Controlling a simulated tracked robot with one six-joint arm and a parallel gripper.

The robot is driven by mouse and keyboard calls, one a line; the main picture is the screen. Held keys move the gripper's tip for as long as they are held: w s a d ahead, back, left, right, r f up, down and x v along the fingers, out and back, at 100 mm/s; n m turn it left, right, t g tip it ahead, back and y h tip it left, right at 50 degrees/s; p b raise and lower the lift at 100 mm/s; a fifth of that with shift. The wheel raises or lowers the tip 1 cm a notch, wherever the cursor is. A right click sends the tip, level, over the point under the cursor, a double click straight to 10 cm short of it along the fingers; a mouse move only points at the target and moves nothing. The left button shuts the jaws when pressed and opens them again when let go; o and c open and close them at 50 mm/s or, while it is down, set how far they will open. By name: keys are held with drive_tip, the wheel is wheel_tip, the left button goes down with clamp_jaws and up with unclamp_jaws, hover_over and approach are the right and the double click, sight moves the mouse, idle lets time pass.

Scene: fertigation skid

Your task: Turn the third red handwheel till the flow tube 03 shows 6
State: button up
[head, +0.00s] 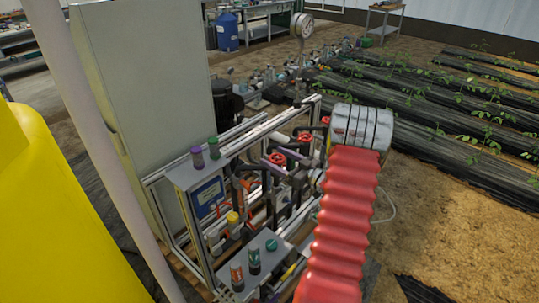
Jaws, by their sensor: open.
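The fertigation skid (176,171) stands in the middle of the head view, with an aluminium frame. Red handwheels stand on it in a receding row: one in front (277,159), one behind it (306,137), and one farther back (326,120) beside my arm. Which of them is the third I cannot tell. Flow tube 03 and its reading cannot be made out. My arm, with a red ribbed sleeve and a grey ringed wrist, reaches up from the lower right over the skid's right side. My gripper's fingers do not show; the wrist hides what lies behind it.
A tall grey cabinet (137,85) stands behind the skid's left side. A yellow tank (40,215) and a pale post (85,125) fill the left foreground. Small bottles stand on a front shelf (228,296). Planted rows (430,100) and bare soil (440,225) lie right.

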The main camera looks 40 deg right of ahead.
sight(270, 156)
drive_tip(key=shift+w+a, duration=0.15)
drive_tip(key=shift+w, duration=0.8)
drive_tip(key=shift+w+a, duration=0.1)
drive_tip(key=shift+w, duration=0.8)
drive_tip(key=shift+c, duration=0.2)
drive_tip(key=c, duration=1)
drive_tip(key=shift+a+n+y, duration=0.15)
drive_tip(key=shift+n+y, duration=0.45)
drive_tip(key=shift+y, duration=0.3)
drive_tip(key=shift+a, duration=0.1)
drive_tip(key=o, duration=1)
